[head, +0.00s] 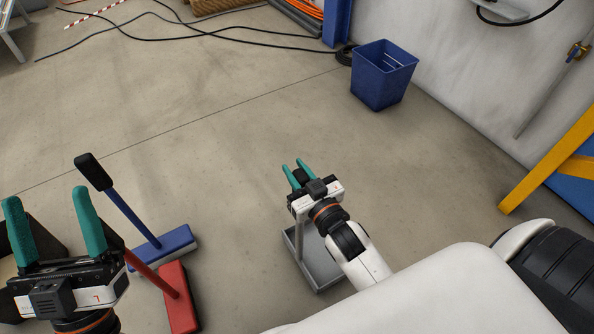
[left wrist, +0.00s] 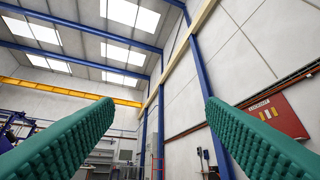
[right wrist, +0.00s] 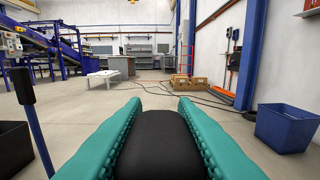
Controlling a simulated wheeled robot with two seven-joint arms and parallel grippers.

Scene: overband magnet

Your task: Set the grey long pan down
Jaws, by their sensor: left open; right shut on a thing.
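The grey long pan (head: 326,270) is low at the floor in the head view, its tray below my right gripper and its upright handle rising to it. My arm hides part of the tray, and I cannot tell whether it touches the floor. My right gripper (head: 300,170) is shut on the pan's black handle grip (right wrist: 160,145), which sits between the green fingers in the right wrist view. My left gripper (head: 54,222) is open and empty at the lower left, fingers pointing up.
A blue broom (head: 165,246) and a red broom (head: 180,298) stand between my grippers. A blue bin (head: 383,76) stands by the wall at the back right. Black cables (head: 215,33) lie far back. A yellow frame (head: 548,165) is at right. The middle floor is clear.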

